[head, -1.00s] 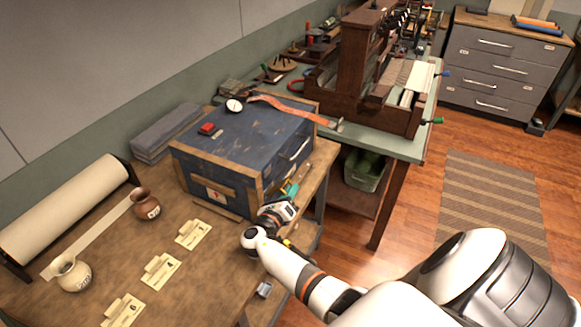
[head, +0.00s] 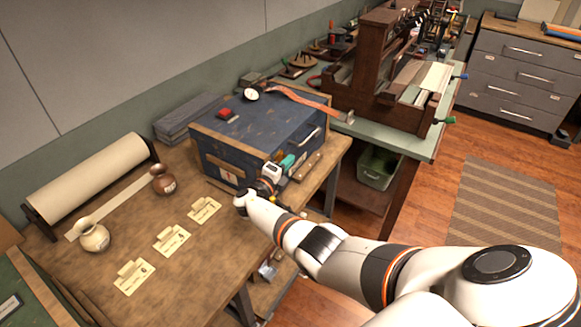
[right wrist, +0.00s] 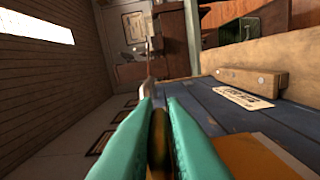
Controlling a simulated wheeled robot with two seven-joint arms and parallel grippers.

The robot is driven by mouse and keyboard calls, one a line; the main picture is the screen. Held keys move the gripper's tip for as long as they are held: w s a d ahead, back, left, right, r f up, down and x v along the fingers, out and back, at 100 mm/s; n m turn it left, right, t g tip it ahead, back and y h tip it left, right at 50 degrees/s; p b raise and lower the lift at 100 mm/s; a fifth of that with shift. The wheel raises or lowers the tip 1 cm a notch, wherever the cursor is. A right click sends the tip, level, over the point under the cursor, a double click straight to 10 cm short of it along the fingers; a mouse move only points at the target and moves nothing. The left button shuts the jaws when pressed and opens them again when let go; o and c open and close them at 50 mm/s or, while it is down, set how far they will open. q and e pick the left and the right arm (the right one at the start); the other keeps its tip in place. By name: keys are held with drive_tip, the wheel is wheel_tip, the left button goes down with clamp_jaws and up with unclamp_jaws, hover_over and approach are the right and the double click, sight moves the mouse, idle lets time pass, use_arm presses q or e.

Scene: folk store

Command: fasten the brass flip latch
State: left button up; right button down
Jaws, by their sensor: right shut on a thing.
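The blue wooden-edged chest (head: 262,125) stands on the brown workbench. My right gripper (head: 288,161) is at the chest's side facing me, near its front corner. In the right wrist view my teal fingers (right wrist: 163,135) are closed around a narrow dark, brass-coloured piece (right wrist: 159,145). This looks like the brass flip latch, but most of it is hidden between the fingers. In that view the chest's blue boards (right wrist: 205,93) lie right of the fingers. The latch cannot be made out in the head view. My left gripper does not show.
A loom (head: 385,75) stands behind on the green table.

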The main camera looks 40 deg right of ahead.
drive_tip(key=shift+w+d+r, duration=0.15)
drive_tip(key=shift+w+r, duration=0.05)
drive_tip(key=shift+r, duration=0.25)
drive_tip(key=c, duration=1.8)
unclamp_jaws()
drive_tip(key=shift+o, duration=1.4)
drive_tip(key=shift+f, duration=0.25)
drive_tip(key=p+v, duration=0.1)
drive_tip(key=v, duration=1.1)
drive_tip(key=shift+s+f, duration=0.1)
drive_tip(key=shift+f, duration=0.05)
